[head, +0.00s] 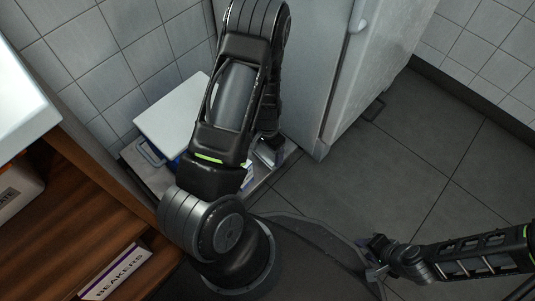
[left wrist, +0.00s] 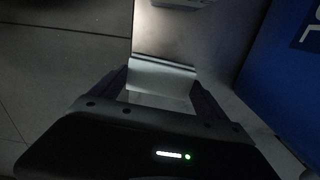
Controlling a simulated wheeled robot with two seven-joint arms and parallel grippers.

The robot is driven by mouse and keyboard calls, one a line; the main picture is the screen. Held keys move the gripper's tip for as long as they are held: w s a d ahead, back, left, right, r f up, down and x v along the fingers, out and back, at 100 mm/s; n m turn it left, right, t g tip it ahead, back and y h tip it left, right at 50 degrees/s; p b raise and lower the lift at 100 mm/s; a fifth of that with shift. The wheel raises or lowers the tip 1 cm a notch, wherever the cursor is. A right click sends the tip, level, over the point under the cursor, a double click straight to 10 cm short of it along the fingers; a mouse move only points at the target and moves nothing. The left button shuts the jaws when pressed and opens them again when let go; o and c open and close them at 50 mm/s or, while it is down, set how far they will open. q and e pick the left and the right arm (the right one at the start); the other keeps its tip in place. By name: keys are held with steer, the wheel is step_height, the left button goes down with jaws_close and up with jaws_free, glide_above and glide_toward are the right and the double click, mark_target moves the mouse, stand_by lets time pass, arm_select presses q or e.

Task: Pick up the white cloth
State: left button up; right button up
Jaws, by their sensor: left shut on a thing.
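A pale, flat piece with a folded-looking edge, apparently the white cloth (left wrist: 162,75), lies between the two fingers of my left gripper (left wrist: 160,86) in the left wrist view. The fingers are shut on it, one at each side. In the head view my left arm reaches down to the low platform beside the fridge-like cabinet and hides most of the gripper and the cloth. My right gripper (head: 375,252) is at the lower right in the head view, away from the platform; its jaws are too small and dark to read.
A white-lidded box (head: 174,110) stands on the grey platform (head: 282,160) at the wall. A blue surface (left wrist: 285,75) is close on the right in the left wrist view. A pale cabinet (head: 335,75) stands behind. The tiled floor at right is clear.

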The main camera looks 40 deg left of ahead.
mark_target(268, 153)
arm_select(q)
steer(key=shift+c, duration=0.5)
step_height(268, 153, up, 10)
steer(key=p, duration=0.5)
arm_select(e)
steer(key=r, duration=0.3)
steer(key=s+r, duration=0.1)
steer(key=r, duration=0.1)
